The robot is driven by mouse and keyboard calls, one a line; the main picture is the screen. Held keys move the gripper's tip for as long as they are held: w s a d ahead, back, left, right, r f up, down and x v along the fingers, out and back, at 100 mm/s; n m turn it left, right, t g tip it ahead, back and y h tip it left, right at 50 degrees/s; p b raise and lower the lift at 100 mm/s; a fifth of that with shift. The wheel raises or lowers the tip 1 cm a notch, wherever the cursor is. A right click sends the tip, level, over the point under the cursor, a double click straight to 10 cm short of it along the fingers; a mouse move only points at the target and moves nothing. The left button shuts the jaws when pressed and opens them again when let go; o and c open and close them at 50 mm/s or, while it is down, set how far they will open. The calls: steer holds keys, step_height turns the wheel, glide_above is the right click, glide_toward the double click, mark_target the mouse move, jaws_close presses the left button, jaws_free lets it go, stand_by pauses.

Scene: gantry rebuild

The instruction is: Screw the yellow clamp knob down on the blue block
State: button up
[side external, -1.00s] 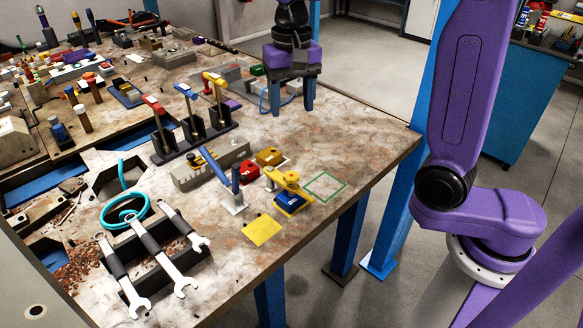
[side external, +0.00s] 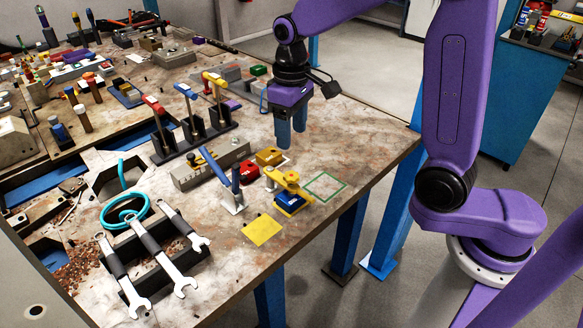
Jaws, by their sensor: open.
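The blue block (side external: 289,205) sits on the near right part of the workbench. A yellow clamp (side external: 287,179) stands over the block, its arm reaching across the top. The knob is too small to make out apart from the clamp, and I cannot tell how far down it sits. My gripper (side external: 291,139) points down above the bench, behind the clamp in the picture. Its two blue fingers are apart, with nothing between them.
A yellow block (side external: 269,157) and a red block (side external: 249,170) lie just behind the clamp. A blue-handled toggle clamp (side external: 235,182) stands to its left. Wrenches (side external: 150,250) lie front left.

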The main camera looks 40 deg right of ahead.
mark_target(291, 175)
step_height(291, 175, down, 11)
steer(key=shift+f, duration=0.1)
stand_by(0.3)
steer(key=c, duration=0.9)
